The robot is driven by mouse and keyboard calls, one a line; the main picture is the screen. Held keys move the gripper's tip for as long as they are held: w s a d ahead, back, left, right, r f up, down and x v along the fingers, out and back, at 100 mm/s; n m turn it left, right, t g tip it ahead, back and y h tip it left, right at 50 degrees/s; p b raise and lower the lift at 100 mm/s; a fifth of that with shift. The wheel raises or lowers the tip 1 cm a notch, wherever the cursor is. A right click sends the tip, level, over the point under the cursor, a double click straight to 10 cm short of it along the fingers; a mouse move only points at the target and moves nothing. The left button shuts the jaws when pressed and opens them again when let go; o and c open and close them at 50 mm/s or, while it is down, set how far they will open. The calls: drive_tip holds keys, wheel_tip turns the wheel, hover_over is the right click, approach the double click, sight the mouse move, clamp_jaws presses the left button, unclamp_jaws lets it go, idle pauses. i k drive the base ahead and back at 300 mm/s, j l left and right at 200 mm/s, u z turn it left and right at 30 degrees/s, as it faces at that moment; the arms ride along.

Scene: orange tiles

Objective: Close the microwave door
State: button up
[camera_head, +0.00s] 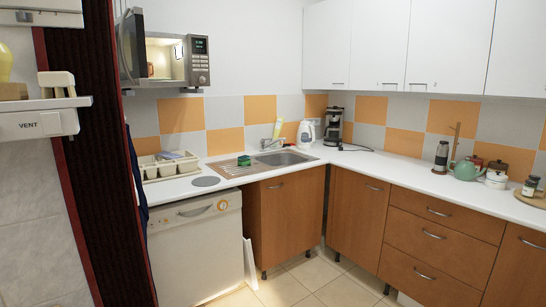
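The microwave (198,62) is mounted high on the white wall at the upper left, with its knobs and display on its right side. Its door (131,45) stands open, swung out to the left and seen nearly edge-on. The lit inside shows, with a small dark object (150,70) at its lower left that I cannot make out. My gripper is not in view.
A dark red panel (92,120) stands close at the left, near the door's side. Below the microwave are a dish rack (165,167), a white dishwasher (197,245) and a sink (285,158). Tiled floor (310,272) shows clear in front of the cabinets.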

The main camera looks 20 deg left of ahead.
sight(129, 27)
drive_tip(key=i+l+u, duration=0.15)
drive_tip(key=i+u, duration=0.35)
drive_tip(key=i+l+u, duration=0.45)
drive_tip(key=i, duration=0.15)
drive_tip(key=i+l+u, duration=0.95)
drive_tip(key=l, duration=0.2)
drive_tip(key=i+l+u, duration=0.1)
drive_tip(key=l+u, duration=0.4)
drive_tip(key=l, duration=0.2)
